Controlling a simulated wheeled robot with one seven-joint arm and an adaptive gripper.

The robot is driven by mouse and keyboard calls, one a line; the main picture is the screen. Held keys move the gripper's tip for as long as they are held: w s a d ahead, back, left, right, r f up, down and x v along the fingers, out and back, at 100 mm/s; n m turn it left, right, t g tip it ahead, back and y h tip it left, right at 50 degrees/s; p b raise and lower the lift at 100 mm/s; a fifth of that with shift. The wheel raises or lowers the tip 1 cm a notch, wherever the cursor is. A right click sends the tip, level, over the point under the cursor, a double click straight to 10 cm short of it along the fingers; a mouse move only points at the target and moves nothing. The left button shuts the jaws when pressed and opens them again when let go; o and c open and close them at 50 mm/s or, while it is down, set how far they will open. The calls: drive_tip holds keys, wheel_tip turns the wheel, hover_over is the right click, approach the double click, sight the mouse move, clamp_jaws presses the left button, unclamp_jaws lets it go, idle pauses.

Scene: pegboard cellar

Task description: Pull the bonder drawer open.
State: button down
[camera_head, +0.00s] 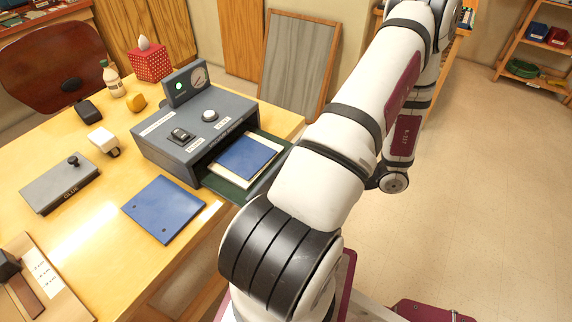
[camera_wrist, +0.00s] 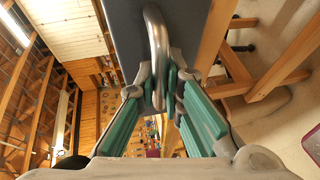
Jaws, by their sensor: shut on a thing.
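The bonder (camera_head: 165,137) is a grey machine box on the wooden table, with a gauge, a knob and a switch. Its drawer (camera_head: 222,186) stands out from the box's right side. A blue panel (camera_head: 246,156) lies on a cream sheet (camera_head: 273,146) in it. In the wrist view, a curved metal handle (camera_wrist: 156,40) runs in front of a dark grey face (camera_wrist: 190,22). My gripper (camera_wrist: 164,88), with green finger pads, is shut on the handle. In the head view, my arm hides the gripper and the handle.
A loose blue panel (camera_head: 163,208) lies before the bonder. A grey glue device (camera_head: 60,187), a white bottle (camera_head: 112,78) and a red dotted box (camera_head: 149,63) are on the table. The floor (camera_head: 480,190) right of my arm is largely clear.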

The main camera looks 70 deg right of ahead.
drive_tip(key=shift+s+a, duration=0.1)
drive_tip(key=shift+s, duration=0.3)
drive_tip(key=c, duration=2)
unclamp_jaws()
drive_tip(key=shift+o, duration=0.2)
drive_tip(key=v, duration=1.2)
